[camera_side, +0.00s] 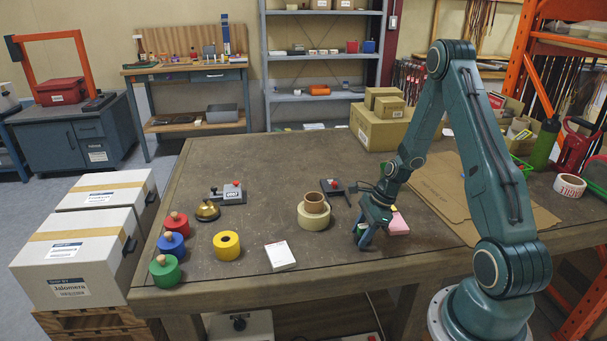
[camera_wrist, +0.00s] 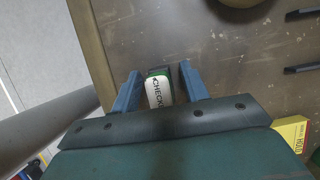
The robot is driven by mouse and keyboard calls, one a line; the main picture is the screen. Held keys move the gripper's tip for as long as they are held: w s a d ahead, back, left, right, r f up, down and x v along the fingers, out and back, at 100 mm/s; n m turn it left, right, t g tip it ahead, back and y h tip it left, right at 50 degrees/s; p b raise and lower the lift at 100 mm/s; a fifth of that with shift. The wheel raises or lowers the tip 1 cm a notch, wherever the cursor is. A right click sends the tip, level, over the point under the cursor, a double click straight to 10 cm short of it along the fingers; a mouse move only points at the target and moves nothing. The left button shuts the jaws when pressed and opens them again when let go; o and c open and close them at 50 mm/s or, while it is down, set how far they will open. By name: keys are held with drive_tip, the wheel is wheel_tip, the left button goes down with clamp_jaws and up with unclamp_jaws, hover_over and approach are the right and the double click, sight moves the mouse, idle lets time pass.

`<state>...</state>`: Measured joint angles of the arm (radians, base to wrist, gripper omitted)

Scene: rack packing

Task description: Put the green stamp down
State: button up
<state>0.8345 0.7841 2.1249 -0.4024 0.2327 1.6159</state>
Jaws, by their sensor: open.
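The green stamp (camera_wrist: 160,91) stands between my jaws in the wrist view. It has a white label lettered "CHECK…" and dark green edges. My gripper (camera_wrist: 160,86) is open, with one blue-grey finger on each side of the stamp and a narrow gap on the right side. In the side view, my gripper (camera_side: 368,236) points down low over the table near its front edge, and a bit of the green stamp (camera_side: 361,229) shows between the fingers. I cannot tell whether its base rests on the table.
Stacked tape rolls (camera_side: 313,212) stand left of my gripper. A pink pad (camera_side: 398,224) lies close on its right. A white box (camera_side: 280,256), yellow roll (camera_side: 227,245), bell (camera_side: 207,211) and knobbed cylinders (camera_side: 165,271) stand further left. A flat cardboard sheet (camera_side: 442,188) lies right.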

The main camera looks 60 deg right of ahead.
drive_tip(key=v, duration=1.2)
drive_tip(key=shift+a+r, duration=0.1)
drive_tip(key=shift+r, duration=0.05)
idle(0.5)
drive_tip(key=a+r+n+h, duration=0.3)
drive_tip(key=a+r+n, duration=1)
drive_tip(key=a+r, duration=0.1)
drive_tip(key=s+a+r+n+t, duration=0.2)
drive_tip(key=s+a+r+n, duration=0.5)
drive_tip(key=s+a+n, duration=0.3)
drive_tip(key=s+n, duration=0.1)
drive_tip(key=n, duration=0.3)
drive_tip(key=shift+s, duration=0.3)
